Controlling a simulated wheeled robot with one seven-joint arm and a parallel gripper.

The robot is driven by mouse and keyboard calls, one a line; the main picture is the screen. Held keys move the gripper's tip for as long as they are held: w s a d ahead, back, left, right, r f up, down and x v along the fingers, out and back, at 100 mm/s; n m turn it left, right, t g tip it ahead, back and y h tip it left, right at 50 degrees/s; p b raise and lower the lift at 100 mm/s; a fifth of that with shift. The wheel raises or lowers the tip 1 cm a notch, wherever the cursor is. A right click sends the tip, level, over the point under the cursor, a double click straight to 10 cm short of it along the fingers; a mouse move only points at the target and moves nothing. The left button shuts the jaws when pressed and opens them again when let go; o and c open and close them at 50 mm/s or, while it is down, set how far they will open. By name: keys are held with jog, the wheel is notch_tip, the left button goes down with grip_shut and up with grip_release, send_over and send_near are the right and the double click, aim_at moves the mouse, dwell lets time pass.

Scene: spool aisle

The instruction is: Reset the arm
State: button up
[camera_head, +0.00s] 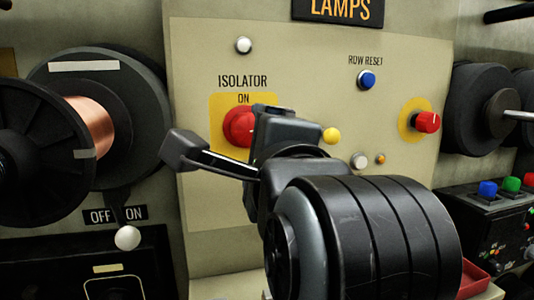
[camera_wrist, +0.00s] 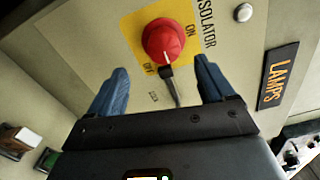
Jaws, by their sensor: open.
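My gripper (camera_wrist: 162,84) is open in the wrist view, with its two blue-grey fingers apart and nothing held between them. The red isolator knob (camera_wrist: 162,40) on its yellow plate (camera_wrist: 133,33) is just beyond the fingertips, apart from them. A dark strip (camera_wrist: 171,86) runs from below the knob between the fingers; I cannot tell what it is. In the head view my arm reaches to the panel and partly covers the isolator knob (camera_head: 238,126). The fingertips are hidden there. "ON" is readable above the knob; its exact setting is unclear.
The upright panel (camera_head: 310,60) carries a blue row reset button (camera_head: 367,80), another red knob (camera_head: 427,122) and a LAMPS sign (camera_head: 338,10). A copper-wound spool (camera_head: 96,130) and a white-ball lever (camera_head: 127,237) are at left. Black spools (camera_head: 470,100) stand at right.

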jog(key=s+d+f+n+h, duration=0.1)
jog(key=s+d+f+n, duration=0.3)
jog(key=f, duration=0.4)
jog(key=s+d+f+n+p, duration=0.1)
jog(key=s+d+f+n, duration=0.2)
jog(key=d+f, duration=0.45)
jog(key=s+d+f+n+h, duration=0.1)
jog(key=s+d+f+n, duration=0.3)
jog(key=f, duration=0.4)
jog(key=s+d+f+n+g, duration=0.2)
jog(key=s+d+f+n, duration=0.35)
jog(key=s, duration=0.65)
jog(key=s+d+h+p, duration=0.1)
jog(key=s+d+h, duration=0.1)
jog(key=s, duration=1.4)
jog(key=shift+d+f+g+h, duration=0.2)
jog(key=shift+f+g+h, duration=0.15)
jog(key=shift+h, duration=0.15)
jog(key=shift+c, duration=0.5)
